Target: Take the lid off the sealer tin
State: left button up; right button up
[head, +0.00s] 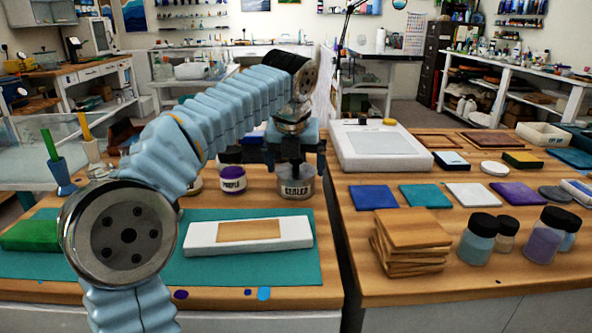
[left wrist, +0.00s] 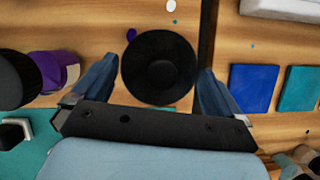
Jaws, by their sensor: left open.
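The sealer tin (head: 296,188), a grey container labelled SEALER, stands upright near the right edge of the left bench. My left gripper (head: 292,160) is over the tin, pointing down. In the left wrist view its open fingers (left wrist: 156,82) are on either side of the lid; I cannot tell whether they touch it. The lid appears to be on the tin. My right gripper is not in view.
A purple-labelled jar (head: 232,178) stands left of the tin. A white block with a wooden inset (head: 200,236) lies on the teal mat (head: 270,270) in front. The right bench holds coloured tiles (head: 373,197), stacked wooden boards (head: 412,228) and several jars. A gap separates the benches.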

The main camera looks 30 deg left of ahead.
pick_arm(q)
jog(key=c, duration=0.7)
jog(key=shift+r, duration=0.1)
